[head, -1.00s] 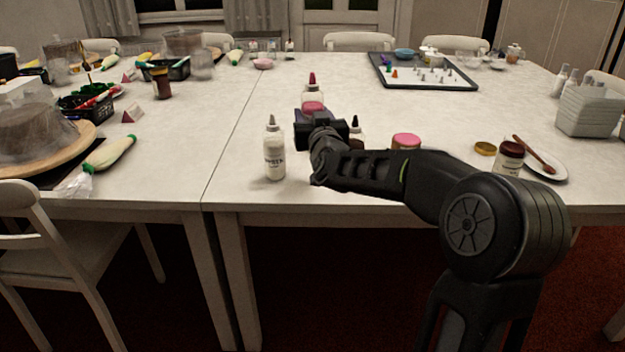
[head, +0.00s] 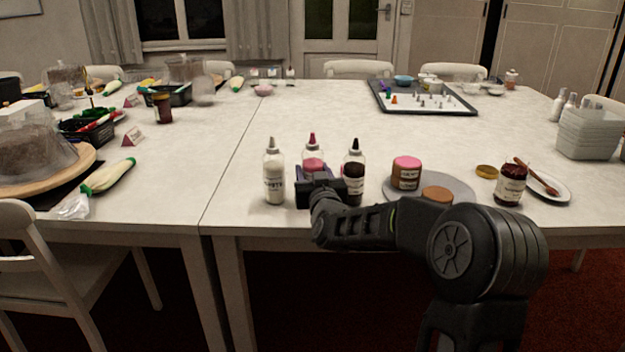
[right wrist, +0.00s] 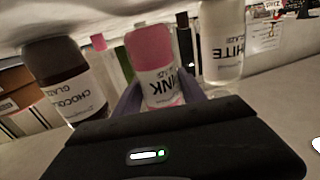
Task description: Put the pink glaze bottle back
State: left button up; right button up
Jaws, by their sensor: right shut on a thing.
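The pink glaze bottle (head: 313,160), with a clear body and dark pink tip, is upright between the white glaze bottle (head: 273,178) and the chocolate glaze bottle (head: 353,172). My right gripper (head: 316,178) is shut on it from the near side. In the right wrist view the pink bottle (right wrist: 158,75) is between the fingers, with the chocolate bottle (right wrist: 66,80) and the white bottle (right wrist: 222,45) apart on either side. My gripper hides the pink bottle's base in the head view, so I cannot tell if it touches the table. My left gripper is out of view.
Right of the bottles, a grey turntable (head: 452,187) carries a pink-topped cake (head: 406,173) and a brown round piece (head: 437,195). A dark jar (head: 510,185) and a plate with a spoon (head: 560,190) are farther right. The table behind the bottles is clear.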

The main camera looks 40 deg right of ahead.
jog(key=shift+f, duration=0.5)
jog(key=shift+f, duration=0.2)
jog(key=o, duration=1)
jog(key=shift+s+r, duration=0.1)
jog(key=shift+r, duration=0.1)
jog(key=v, duration=1.1)
jog(key=shift+s+a+p, duration=0.25)
jog(key=shift+s+p, duration=0.05)
jog(key=shift+s, duration=0.05)
